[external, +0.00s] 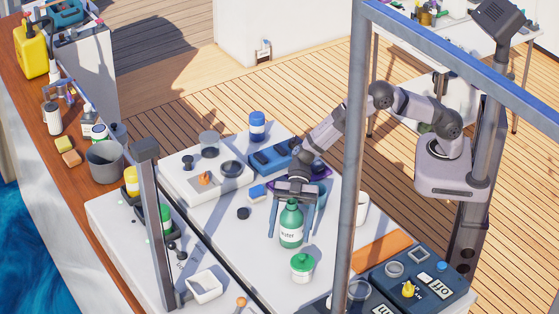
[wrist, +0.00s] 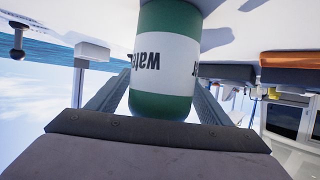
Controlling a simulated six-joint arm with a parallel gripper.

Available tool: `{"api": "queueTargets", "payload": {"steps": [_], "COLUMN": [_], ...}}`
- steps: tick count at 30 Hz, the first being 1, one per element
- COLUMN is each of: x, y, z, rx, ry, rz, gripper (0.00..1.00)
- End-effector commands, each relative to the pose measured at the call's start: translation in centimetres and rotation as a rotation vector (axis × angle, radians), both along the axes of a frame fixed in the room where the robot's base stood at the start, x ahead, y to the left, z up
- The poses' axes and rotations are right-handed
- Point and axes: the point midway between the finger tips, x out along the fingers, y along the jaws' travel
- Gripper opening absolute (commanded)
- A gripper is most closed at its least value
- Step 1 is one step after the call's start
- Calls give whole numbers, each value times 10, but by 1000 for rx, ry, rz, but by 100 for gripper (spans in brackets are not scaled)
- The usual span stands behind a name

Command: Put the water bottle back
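The water bottle (external: 291,228) is green with a white label reading "water". It stands upright on the white hatch top, and in the wrist view the bottle (wrist: 168,55) appears upside down. My gripper (external: 290,235) reaches down over it, one finger on each side. In the external view, small gaps show between the fingers and the bottle, so the gripper looks open around it. In the wrist view, the fingers (wrist: 165,85) flank the bottle, and contact is hard to judge there. The bottle's top is partly hidden under my gripper.
A green-lidded jar (external: 302,267) stands just in front of the bottle. A metal post (external: 348,180) rises at right. A dark blue box (external: 425,277) sits front right.

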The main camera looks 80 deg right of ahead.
Motion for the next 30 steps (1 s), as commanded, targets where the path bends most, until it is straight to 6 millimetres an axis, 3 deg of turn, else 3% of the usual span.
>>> {"api": "queueTargets", "payload": {"steps": [8,21,30], "x": [1,1,1], "y": [-9,-77,-107], "z": [7,35,48], "rx": [0,1,0], "ry": [-2,-2,-1], "rz": [-1,-3,-2], "gripper": [73,73,73]}}
